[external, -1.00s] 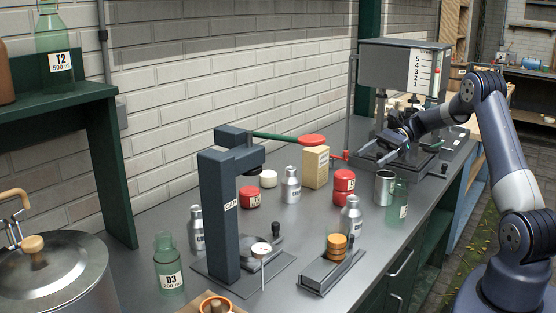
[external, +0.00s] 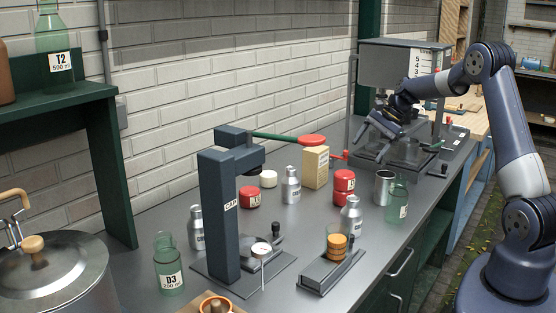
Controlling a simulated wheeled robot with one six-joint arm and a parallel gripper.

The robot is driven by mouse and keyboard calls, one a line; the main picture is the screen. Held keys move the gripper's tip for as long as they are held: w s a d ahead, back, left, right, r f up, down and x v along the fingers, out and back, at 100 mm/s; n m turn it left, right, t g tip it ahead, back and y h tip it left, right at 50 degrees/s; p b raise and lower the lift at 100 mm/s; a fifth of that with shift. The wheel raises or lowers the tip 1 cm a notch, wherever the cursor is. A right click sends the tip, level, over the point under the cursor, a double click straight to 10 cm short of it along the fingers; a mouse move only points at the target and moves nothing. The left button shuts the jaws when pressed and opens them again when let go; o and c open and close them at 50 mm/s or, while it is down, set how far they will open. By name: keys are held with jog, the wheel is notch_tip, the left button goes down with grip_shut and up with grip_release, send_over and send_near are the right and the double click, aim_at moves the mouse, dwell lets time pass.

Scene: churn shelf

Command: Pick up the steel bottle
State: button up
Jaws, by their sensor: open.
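Three steel bottles with narrow necks stand upright on the grey counter. One steel bottle (external: 291,186) is at mid-counter beside a tan box. Another steel bottle (external: 351,216) is at the front, behind a small stand. The third steel bottle (external: 197,229) is left of the capping press, close to its column. I cannot tell which one the task means. My gripper (external: 366,138) is open and empty, above the counter at the back right, in front of the grey machine. It is apart from all the bottles.
The capping press (external: 219,213) with its green lever stands mid-counter. Near the bottles are red tins (external: 344,187), a tan box (external: 315,167), a steel cup (external: 384,187), green glass jars (external: 398,202) and a stand with amber discs (external: 337,246). The grey machine (external: 390,66) stands behind.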

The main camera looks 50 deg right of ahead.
jog(key=w+d+r+n+t+h+p, duration=0.25)
jog(key=r+n+h, duration=0.3)
jog(key=r, duration=0.45)
jog(key=w+d+r+n+t+h+p, duration=0.25)
jog(key=r+n+h, duration=0.3)
jog(key=r, duration=0.35)
jog(key=n+t+y+b, duration=0.3)
jog(key=n+y+b, duration=0.8)
send_near(345, 214)
jog(key=shift+w+d+f, duration=0.1)
jog(key=shift+d+f, duration=0.15)
jog(key=shift+d, duration=0.25)
jog(key=shift+w+d+f, duration=0.1)
jog(key=shift+d+f, duration=0.2)
jog(key=shift+d, duration=0.25)
jog(key=shift+w+a+f, duration=0.15)
jog(key=shift+f, duration=0.1)
jog(key=x, duration=0.3)
jog(key=shift+w+f+b, duration=0.1)
jog(key=shift+w+b, duration=0.2)
jog(key=shift+b, duration=0.05)
jog(key=shift+x, duration=3.2)
jog(key=shift+r, duration=0.25)
